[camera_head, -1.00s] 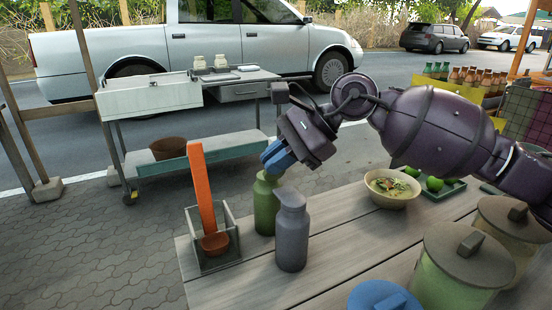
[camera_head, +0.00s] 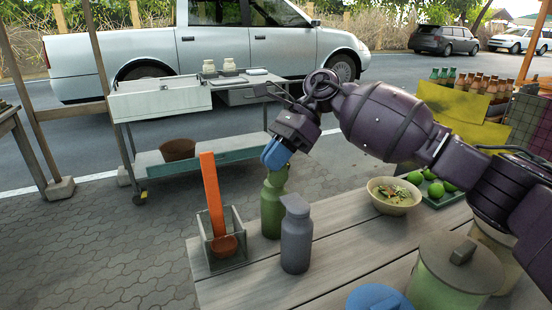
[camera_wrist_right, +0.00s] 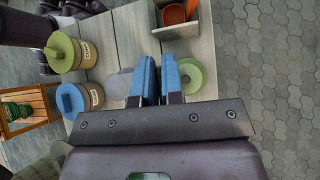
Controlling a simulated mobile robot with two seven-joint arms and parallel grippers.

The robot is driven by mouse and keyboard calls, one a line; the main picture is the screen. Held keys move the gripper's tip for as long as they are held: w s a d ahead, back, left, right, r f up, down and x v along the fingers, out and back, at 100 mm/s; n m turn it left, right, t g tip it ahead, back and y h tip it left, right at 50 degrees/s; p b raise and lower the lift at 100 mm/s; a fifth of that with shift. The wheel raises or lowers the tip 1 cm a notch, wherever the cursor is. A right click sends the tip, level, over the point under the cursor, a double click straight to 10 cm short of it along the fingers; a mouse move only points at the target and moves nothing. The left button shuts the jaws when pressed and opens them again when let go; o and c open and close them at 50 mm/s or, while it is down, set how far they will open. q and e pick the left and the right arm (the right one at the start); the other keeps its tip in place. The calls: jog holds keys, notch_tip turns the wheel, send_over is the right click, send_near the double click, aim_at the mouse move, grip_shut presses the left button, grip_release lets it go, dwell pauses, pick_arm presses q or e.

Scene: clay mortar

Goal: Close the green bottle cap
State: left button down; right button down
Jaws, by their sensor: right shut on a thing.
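The green bottle (camera_head: 271,212) stands upright on the wooden table, between the orange-handled holder and a grey bottle. A tilted green piece shows at its top, just under my fingers. My right gripper (camera_head: 275,154), with blue fingertips, points down over the bottle's top. It is shut on what looks like the green cap, mostly hidden by the fingers. In the right wrist view the blue fingers (camera_wrist_right: 157,80) are close together, and the round green bottle top (camera_wrist_right: 190,77) lies just right of them. My left gripper is not in view.
The grey bottle (camera_head: 296,240) stands close in front of the green one. A grey open box (camera_head: 232,251) with an orange-handled tool (camera_head: 212,195) stands to the left. A soup bowl (camera_head: 394,201) and lidded jars (camera_head: 450,275) are to the right.

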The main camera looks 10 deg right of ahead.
jog(key=shift+w, duration=0.1)
dwell(0.3)
jog(key=c, duration=1.3)
grip_release()
jog(key=shift+o, duration=0.2)
jog(key=v, duration=1)
jog(key=shift+w+d+r, duration=0.2)
jog(key=shift+r, duration=0.05)
